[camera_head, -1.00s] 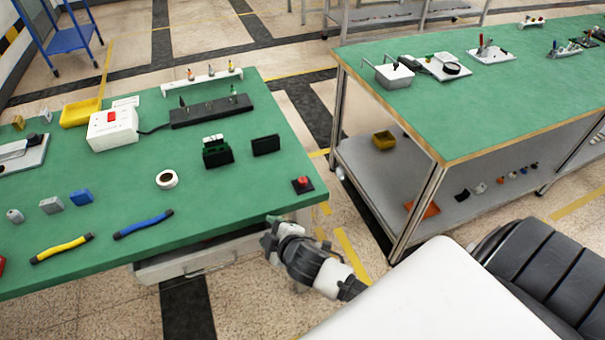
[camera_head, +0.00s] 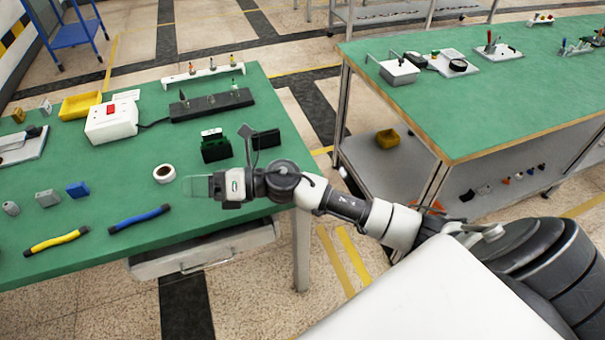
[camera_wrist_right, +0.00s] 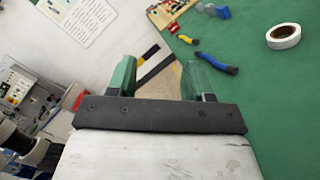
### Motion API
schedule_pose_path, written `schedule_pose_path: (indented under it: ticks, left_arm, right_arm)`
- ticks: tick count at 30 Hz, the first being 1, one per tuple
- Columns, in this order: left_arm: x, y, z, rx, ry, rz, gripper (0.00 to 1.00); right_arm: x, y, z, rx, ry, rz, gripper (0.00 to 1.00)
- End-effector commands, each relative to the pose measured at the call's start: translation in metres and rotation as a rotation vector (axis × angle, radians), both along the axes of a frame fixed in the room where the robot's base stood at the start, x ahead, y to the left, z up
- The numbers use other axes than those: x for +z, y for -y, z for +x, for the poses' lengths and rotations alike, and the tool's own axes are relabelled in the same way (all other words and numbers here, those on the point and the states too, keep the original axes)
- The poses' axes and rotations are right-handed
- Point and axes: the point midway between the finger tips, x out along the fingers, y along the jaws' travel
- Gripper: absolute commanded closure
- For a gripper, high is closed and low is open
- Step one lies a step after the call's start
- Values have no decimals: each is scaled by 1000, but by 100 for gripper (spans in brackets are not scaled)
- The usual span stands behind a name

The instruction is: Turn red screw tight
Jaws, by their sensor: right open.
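The red screw on its small black base does not show now; my right arm covers the right corner of the green bench where it stood a second ago. My right gripper (camera_head: 196,186) is over the front of the green bench (camera_head: 110,185), pointing left, just right of and below a roll of white tape (camera_head: 164,173). In the right wrist view its two green fingers are spread apart with nothing between them (camera_wrist_right: 160,78). My left gripper is not in view.
Blue-handled pliers (camera_head: 139,217) and yellow-handled pliers (camera_head: 56,241) lie near the front edge. A green-and-black block (camera_head: 215,150) and a dark block (camera_head: 266,138) stand behind my arm. A second green bench (camera_head: 480,110) is across the gap at right.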

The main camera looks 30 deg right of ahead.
Motion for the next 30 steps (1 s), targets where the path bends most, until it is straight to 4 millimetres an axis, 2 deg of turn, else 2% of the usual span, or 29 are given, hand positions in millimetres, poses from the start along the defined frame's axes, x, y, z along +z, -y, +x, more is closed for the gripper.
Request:
schedule_pose_path:
  ticks: [2, 5, 8, 10, 12, 15, 18, 21, 23, 26, 30]
  left_arm:
    - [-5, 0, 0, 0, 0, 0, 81]
    - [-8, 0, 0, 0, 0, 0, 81]
    - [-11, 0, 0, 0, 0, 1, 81]
    - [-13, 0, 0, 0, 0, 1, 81]
    - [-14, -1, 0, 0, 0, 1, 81]
    - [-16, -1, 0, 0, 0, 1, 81]
    - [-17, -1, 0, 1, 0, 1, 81]
    - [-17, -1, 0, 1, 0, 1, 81]
    - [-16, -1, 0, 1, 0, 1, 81]
    - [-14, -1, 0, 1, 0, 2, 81]
    - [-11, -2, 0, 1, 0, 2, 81]
  right_arm:
    - [-6, 3, -3, 162, 168, -258, 49]
    - [-24, 23, -6, 367, 329, -593, 49]
    - [-39, 68, -2, 562, 424, -933, 49]
    - [-44, 108, 2, 684, 442, -1154, 49]
    - [-42, 149, 6, 786, 425, -1343, 49]
    - [-33, 198, 8, 897, 367, -1543, 49]
    - [-24, 230, 8, 964, 309, -1658, 49]
    - [-20, 244, 6, 996, 274, -1707, 49]
    - [-23, 246, 6, 1004, 268, -1714, 49]
    - [-34, 246, 5, 1006, 267, -1713, 49]
    - [-61, 245, 5, 1007, 266, -1710, 49]
